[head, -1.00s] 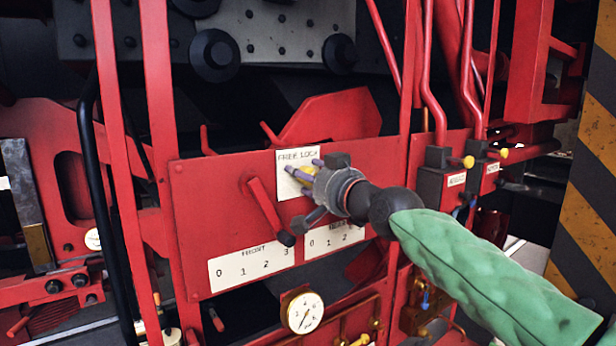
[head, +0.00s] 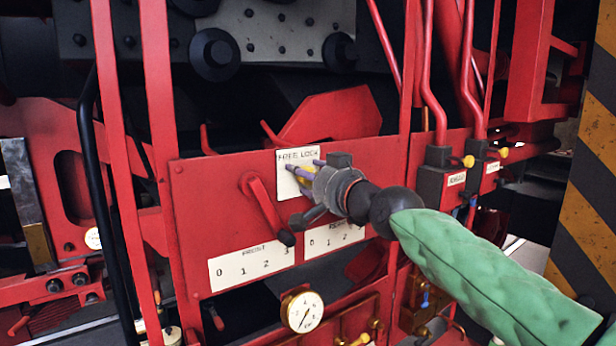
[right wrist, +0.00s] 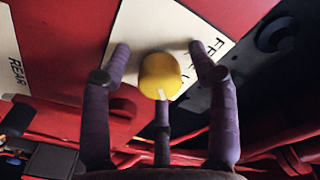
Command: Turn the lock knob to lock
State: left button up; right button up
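The lock knob (right wrist: 160,76) is yellow and round with a white mark on its rim, which points down in the right wrist view. It sits on a white plate (head: 287,185) lettered "FREE LOCK" on the red panel. In the head view the knob is mostly hidden behind my gripper. My right gripper (right wrist: 160,66) is at the plate with its purple fingers spread around the knob. Gaps show between the knob and the two side fingers; whether the lower finger touches it I cannot tell. My left gripper is not in view.
A red lever (head: 268,208) with a black tip stands out left of my right gripper. Below are number scales (head: 250,264) and a round gauge (head: 302,311). Red pipes (head: 432,80) and black valve blocks (head: 438,181) are to the right.

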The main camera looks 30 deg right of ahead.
jog(key=shift+s, duration=0.1)
jog(key=s, duration=1.1)
jog(key=shift+s+d, duration=0.2)
jog(key=shift+s, duration=0.2)
